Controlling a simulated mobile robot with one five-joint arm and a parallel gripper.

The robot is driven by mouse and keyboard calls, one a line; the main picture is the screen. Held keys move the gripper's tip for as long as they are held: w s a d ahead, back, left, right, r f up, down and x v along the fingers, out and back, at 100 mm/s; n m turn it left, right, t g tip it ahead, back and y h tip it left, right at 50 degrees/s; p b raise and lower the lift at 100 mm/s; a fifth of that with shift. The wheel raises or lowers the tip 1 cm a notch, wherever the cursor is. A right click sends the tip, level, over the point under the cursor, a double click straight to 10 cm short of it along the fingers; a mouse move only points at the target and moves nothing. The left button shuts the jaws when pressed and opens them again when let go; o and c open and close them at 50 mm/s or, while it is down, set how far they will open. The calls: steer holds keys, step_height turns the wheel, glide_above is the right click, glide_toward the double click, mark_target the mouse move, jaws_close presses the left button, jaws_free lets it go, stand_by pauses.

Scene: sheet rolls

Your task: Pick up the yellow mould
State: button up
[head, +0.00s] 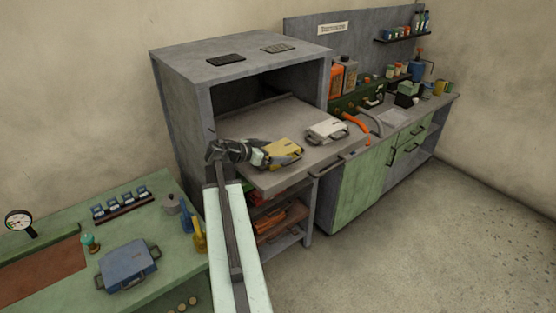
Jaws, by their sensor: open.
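The yellow mould (285,151) lies on the pulled-out grey shelf (275,118) of the grey cabinet, near the shelf's front left edge. It is a flat case with dark handles at its edges. My gripper (262,156) is at the left side of the yellow mould, very close to it. Its fingers are small here and partly merge with the mould's dark handle, so I cannot tell whether they touch it. The gripper is open. My arm reaches up from the bottom of the view and covers part of the shelf's left edge.
A white mould (326,130) lies right of the yellow one on the same shelf. A blue mould (128,266) sits on the green bench at lower left. An orange-handled tool (355,129) and hoses lie right of the shelf. The floor at lower right is clear.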

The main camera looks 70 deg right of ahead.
steer(key=shift+x, duration=1.1)
steer(key=shift+r, duration=0.1)
steer(key=shift+c, duration=0.7)
steer(key=c, duration=1.9)
steer(key=shift+o, duration=0.2)
steer(key=shift+r, duration=0.1)
step_height(320, 180, up, 10)
steer(key=p, duration=1)
